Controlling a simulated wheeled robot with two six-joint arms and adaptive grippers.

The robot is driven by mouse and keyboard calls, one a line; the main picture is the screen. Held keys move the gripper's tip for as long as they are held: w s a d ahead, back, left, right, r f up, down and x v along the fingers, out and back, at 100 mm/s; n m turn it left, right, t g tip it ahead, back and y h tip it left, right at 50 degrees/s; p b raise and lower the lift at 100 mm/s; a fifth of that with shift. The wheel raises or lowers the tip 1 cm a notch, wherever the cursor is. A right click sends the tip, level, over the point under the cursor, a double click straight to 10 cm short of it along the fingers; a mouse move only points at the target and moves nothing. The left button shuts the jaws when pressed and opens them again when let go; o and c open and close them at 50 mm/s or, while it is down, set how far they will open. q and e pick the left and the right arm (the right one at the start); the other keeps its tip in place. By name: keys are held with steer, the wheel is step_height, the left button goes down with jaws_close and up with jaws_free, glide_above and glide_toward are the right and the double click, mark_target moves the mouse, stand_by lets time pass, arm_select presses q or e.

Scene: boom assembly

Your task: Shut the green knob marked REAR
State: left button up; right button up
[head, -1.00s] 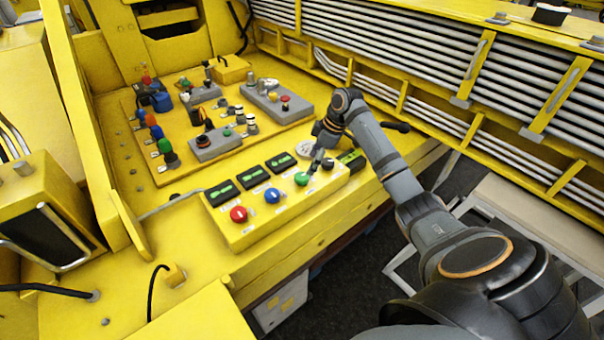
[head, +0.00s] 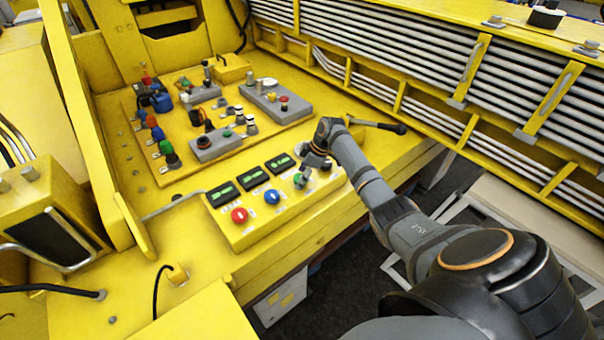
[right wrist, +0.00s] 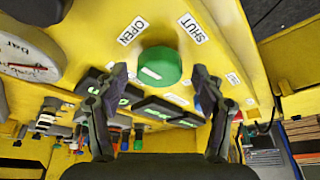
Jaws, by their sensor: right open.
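The green knob (head: 300,181) is on the sloped yellow control box (head: 250,236), right of the blue and red knobs. In the right wrist view the green knob (right wrist: 159,66) has a short white mark on its face. The OPEN label (right wrist: 132,31) and the SHUT label (right wrist: 193,28) are beside it. I cannot read a REAR marking. My right gripper (head: 306,173) is over the knob and partly hides it. In the right wrist view my right gripper (right wrist: 161,78) is open, its fingers on either side of the knob and apparently not touching it. My left gripper is out of view.
A blue knob (head: 272,197), a red knob (head: 239,215) and several small green-lit displays (head: 252,177) are nearby on the box. A gauge (right wrist: 28,62) is close at the left in the wrist view.

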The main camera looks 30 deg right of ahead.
steer(key=c, duration=1.2)
steer(key=shift+o, duration=0.2)
steer(key=shift+r+m+t+h+p, duration=0.2)
steer(key=shift+m+t+h+p, duration=0.1)
steer(key=shift+m+p, duration=0.7)
steer(key=shift+a+m+t+h+p, duration=0.1)
steer(key=shift+m+t+h+p, duration=0.2)
steer(key=shift+m+p, duration=0.8)
steer(key=shift+a+f+m+h, duration=0.15)
steer(key=shift+m+h, duration=0.25)
steer(key=shift+m, duration=0.6)
steer(key=m, duration=0.2)
steer(key=m+h, duration=0.1)
steer(key=m, duration=0.1)
steer(key=shift+t+h, duration=0.3)
steer(key=m+h, duration=0.1)
steer(key=m, duration=0.3)
steer(key=shift+a, duration=0.15)
steer(key=shift+w+m+g+h, duration=0.1)
steer(key=shift+m+g+h, duration=0.55)
steer(key=shift+m, duration=1.25)
steer(key=shift+h, duration=0.25)
